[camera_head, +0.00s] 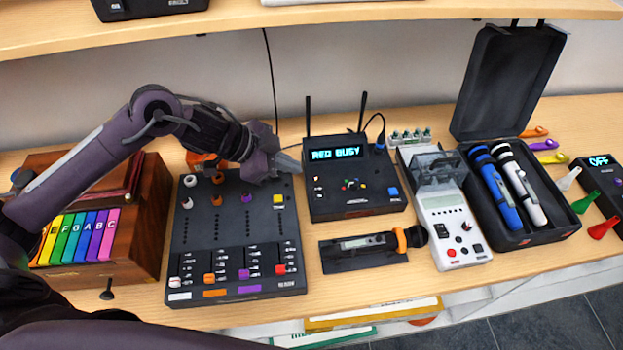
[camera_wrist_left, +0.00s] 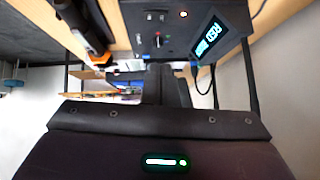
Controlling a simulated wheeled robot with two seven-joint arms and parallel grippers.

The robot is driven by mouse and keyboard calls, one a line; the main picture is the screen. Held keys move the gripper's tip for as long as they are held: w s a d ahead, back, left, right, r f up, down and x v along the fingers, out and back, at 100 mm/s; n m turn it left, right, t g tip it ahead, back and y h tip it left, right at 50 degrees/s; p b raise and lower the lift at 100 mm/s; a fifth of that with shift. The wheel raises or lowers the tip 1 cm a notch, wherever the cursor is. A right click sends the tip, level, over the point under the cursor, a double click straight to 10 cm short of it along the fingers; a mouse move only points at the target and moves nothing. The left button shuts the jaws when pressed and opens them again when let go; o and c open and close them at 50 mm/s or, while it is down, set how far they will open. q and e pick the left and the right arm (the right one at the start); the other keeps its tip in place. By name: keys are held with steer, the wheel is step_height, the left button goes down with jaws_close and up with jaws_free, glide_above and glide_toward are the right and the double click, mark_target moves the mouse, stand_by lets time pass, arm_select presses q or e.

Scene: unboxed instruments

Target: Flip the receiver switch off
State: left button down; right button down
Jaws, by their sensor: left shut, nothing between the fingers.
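The receiver (camera_head: 352,199) is a black box with two antennas and a lit screen reading "RED BUSY". It stands behind the middle of the table. Its front has small coloured buttons and a blue one. My left gripper (camera_head: 293,163) is shut and empty, at the receiver's left side, above the back right corner of the mixer. Contact with the receiver cannot be told. My right gripper is not in view.
The black mixer (camera_head: 235,228) lies left of the receiver. A microphone in a black holder (camera_head: 340,262) lies in front. A white meter (camera_head: 452,225) and an open black case (camera_head: 548,236) stand to the right. A shelf (camera_head: 350,12) hangs above. A wooden box (camera_head: 150,215) is at left.

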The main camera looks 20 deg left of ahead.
mark_target(319, 193)
arm_select(q)
steer(key=p+x, duration=0.1)
steer(key=x, duration=0.4)
steer(key=shift+w+d+f, duration=0.15)
steer(key=shift+d, duration=0.2)
steer(key=f, duration=0.1)
steer(key=f+p, duration=0.1)
steer(key=f, duration=0.1)
steer(key=shift+w+d+f, duration=0.15)
steer(key=shift+w+f, duration=0.15)
steer(key=shift+f, duration=0.65)
